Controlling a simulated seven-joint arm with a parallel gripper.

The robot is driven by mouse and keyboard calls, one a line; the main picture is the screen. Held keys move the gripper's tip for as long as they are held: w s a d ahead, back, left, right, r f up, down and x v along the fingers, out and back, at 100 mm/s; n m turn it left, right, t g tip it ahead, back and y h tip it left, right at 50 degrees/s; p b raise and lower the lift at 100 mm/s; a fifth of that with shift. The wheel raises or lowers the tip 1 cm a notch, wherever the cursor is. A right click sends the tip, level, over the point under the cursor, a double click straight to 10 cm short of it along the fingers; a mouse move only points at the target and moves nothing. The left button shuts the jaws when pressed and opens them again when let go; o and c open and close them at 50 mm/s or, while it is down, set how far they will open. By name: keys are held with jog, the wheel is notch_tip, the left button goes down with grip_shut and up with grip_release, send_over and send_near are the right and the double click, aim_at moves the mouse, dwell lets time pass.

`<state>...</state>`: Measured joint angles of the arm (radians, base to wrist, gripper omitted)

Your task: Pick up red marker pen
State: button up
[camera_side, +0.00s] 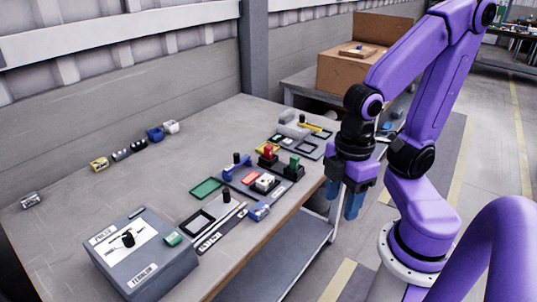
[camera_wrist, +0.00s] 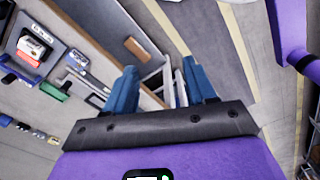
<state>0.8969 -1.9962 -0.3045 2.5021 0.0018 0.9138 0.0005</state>
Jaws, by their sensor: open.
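I cannot make out a red marker pen for certain. A small red upright piece (camera_side: 268,153) stands in a dark holder on the table, next to a green upright piece (camera_side: 294,163). A flat red patch (camera_side: 249,178) lies nearer the front, beside a white block (camera_side: 264,182). In the wrist view a red patch (camera_wrist: 25,61) shows below the white block (camera_wrist: 34,45) at the left edge. My gripper (camera_side: 343,202) is open and empty, its blue fingers pointing down just off the table's right edge. In the wrist view, floor and table frame show between the fingers (camera_wrist: 160,72).
A grey box with a black knob (camera_side: 150,262) stands at the table's front. A green plate (camera_side: 206,188) and black frame (camera_side: 195,222) lie mid-table. The left table top is mostly clear. A cardboard box (camera_side: 345,75) stands behind.

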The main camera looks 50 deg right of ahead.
jog(key=shift+o, duration=0.4)
jog(key=w+d+f+n+t+h, duration=0.15)
jog(key=w+h, duration=0.25)
jog(key=w, duration=0.8)
jog(key=w+f+n+g+h, duration=0.1)
jog(key=w+f+h, duration=0.15)
jog(key=w, duration=0.95)
jog(key=n+h, duration=0.3)
jog(key=h, duration=0.4)
send_near(272, 147)
jog(key=x, duration=0.4)
jog(key=w+x, duration=0.1)
jog(key=x, duration=0.1)
jog(key=shift+a+f, duration=0.1)
jog(key=shift+f, duration=0.4)
jog(key=shift+r+x, duration=0.15)
jog(key=shift+x, duration=1.35)
jog(key=shift+r+x, duration=0.1)
jog(key=shift+x, duration=1.4)
jog(key=shift+w, duration=0.15)
